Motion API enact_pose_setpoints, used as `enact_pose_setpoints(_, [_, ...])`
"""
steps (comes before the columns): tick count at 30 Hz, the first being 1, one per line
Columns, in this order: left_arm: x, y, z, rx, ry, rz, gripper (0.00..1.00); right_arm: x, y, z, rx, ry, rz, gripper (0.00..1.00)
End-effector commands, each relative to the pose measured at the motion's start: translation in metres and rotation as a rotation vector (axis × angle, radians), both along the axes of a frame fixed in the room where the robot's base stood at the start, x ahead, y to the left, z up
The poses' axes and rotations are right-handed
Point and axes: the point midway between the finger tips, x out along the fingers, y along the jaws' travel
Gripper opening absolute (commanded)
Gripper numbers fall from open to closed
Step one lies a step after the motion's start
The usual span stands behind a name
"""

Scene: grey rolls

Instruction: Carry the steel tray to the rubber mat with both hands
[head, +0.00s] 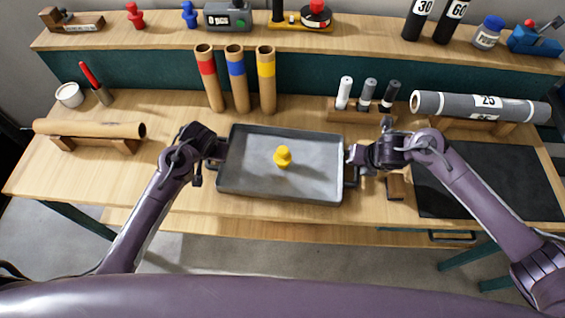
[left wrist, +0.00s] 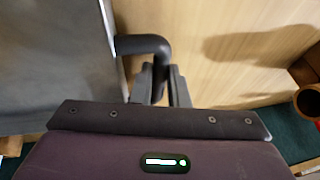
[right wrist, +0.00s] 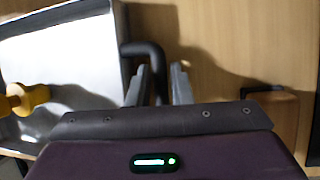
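The steel tray (head: 255,182), grey and shallow with dark rims, is at the middle front of the table in the head view. A yellow knobbed piece (head: 283,157) stands in it. My left gripper (head: 213,148) is at the tray's left handle, with its fingers on either side of the dark bar (left wrist: 150,45). My right gripper (head: 356,157) is at the right handle, its fingers likewise around the bar (right wrist: 140,49). I cannot tell whether the tray is clear of the table. The black rubber mat (head: 490,180) lies flat and empty at the right.
A small wooden block (head: 396,187) lies between tray and mat. Behind stand three banded tubes (head: 236,80), a marker rack (head: 365,115) and a grey roll (head: 480,105) on a cradle. A brown roll (head: 90,129) rests at the left. A raised shelf (head: 350,40) spans the back.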

Motion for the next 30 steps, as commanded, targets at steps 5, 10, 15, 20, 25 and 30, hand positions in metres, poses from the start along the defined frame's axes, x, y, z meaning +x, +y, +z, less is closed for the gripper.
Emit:
enact_pose_setpoints(5, [0.0,0.0,0.0,0.0,0.001,0.0,0.0,0.0,0.0,0.0,0.0,0.0,0.0,0.0])
enact_pose_setpoints(10, [0.0,0.0,0.0,0.0,0.001,0.0,0.0,0.0,0.0,0.0,0.0,0.0,0.0,0.0])
enact_pose_setpoints(15, [0.0,0.0,0.0,0.0,0.0,0.0,0.0,0.0,0.0,0.001,0.0,-0.001,0.0,0.0])
enact_pose_setpoints(20, [0.0,0.0,0.005,0.0,0.0,0.0,0.0,0.0,0.0,0.006,0.0,-0.002,0.0,0.0])
enact_pose_setpoints(25, [0.0,0.0,0.019,0.0,0.0,0.0,0.0,0.001,0.0,0.02,0.0,-0.002,0.0,0.0])
enact_pose_setpoints(30, [0.0,0.0,0.038,0.0,0.0,0.0,0.0,0.001,0.0,0.039,0.0,-0.002,-0.001,0.0])
